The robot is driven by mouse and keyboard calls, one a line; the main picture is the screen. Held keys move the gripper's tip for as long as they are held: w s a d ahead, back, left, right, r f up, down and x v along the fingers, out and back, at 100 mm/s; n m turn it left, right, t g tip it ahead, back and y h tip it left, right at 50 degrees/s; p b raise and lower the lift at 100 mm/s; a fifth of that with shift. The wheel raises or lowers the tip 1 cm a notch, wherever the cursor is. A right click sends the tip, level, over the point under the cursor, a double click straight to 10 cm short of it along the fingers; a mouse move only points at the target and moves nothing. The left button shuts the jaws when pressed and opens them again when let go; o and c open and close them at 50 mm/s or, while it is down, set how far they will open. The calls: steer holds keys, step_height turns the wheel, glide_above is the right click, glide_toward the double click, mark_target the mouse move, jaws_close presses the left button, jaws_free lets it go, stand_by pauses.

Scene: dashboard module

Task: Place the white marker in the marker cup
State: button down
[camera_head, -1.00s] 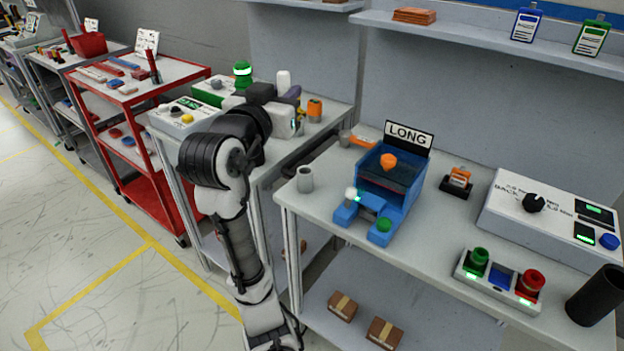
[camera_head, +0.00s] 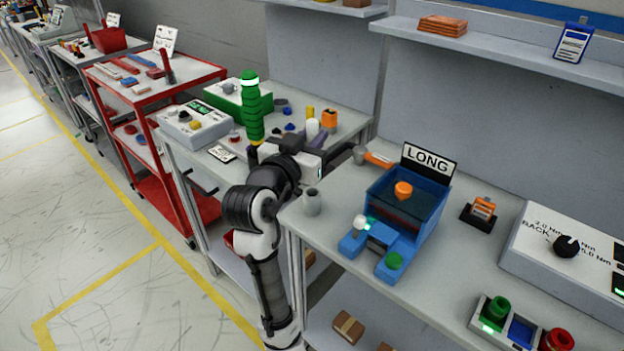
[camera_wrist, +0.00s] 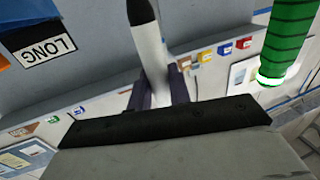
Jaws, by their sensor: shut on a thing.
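The white marker (camera_wrist: 150,50) has a dark tip. In the wrist view it stands between the two purple fingers of my gripper (camera_wrist: 158,92), which is shut on it. In the head view my gripper (camera_head: 316,146) holds the marker (camera_head: 312,128) roughly upright, near the gap between the two tables. A small grey cup (camera_head: 312,203), which looks like the marker cup, stands upright on the near left corner of the front table. My gripper is apart from it, behind it in the picture. The inside of the cup is hard to see.
A blue fixture (camera_head: 402,212) with a LONG sign (camera_head: 428,160) stands right of the cup. An orange-handled tool (camera_head: 379,159) lies behind. A green stack light (camera_head: 252,105) rises left of my gripper. The front table's middle right (camera_head: 450,255) is mostly clear.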

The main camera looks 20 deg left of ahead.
step_height(320, 180, down, 10)
steer(key=shift+f, duration=0.2)
stand_by(0.3)
steer(key=shift+f, duration=0.2)
steer(key=c, duration=1.3)
jaws_free()
steer(key=shift+r, duration=0.1)
